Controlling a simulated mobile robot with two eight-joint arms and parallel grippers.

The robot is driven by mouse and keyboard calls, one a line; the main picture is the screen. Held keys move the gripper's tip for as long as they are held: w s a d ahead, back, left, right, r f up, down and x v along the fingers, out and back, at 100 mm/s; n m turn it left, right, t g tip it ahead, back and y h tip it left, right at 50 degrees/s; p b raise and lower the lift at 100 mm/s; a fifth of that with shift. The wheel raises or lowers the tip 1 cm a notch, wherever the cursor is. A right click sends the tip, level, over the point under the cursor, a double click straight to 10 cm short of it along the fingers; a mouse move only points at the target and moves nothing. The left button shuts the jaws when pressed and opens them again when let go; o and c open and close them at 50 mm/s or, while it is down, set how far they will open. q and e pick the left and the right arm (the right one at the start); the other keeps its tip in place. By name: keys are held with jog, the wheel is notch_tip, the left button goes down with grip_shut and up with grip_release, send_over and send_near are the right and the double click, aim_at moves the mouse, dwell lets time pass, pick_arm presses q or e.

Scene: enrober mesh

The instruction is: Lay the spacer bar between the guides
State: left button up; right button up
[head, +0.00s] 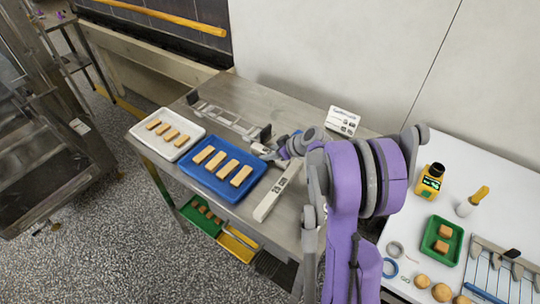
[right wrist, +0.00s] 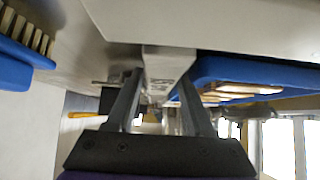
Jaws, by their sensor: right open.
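A pale grey bar with dark markings, which looks like the spacer bar (head: 277,192), lies on the steel table to the right of the blue tray. A pale bar with lettering also shows in the right wrist view (right wrist: 166,68), beyond and between my fingers. A low metal frame with dark end blocks, seemingly the guides (head: 228,119), sits behind the trays. My right gripper (head: 262,150) is open, low over the table between the bar's far end and the frame; it also shows in the right wrist view (right wrist: 160,100). Whether it touches the bar is unclear. My left gripper is out of view.
A blue tray (head: 205,183) and a white tray (head: 139,132) hold pale bars on the steel table (head: 165,170). A label card (head: 342,121) stands at the back. A blue-backed brush (right wrist: 22,45) is close by. A white side table (head: 459,160) at right holds small items.

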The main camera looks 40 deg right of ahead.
grip_shut()
dwell(0.4)
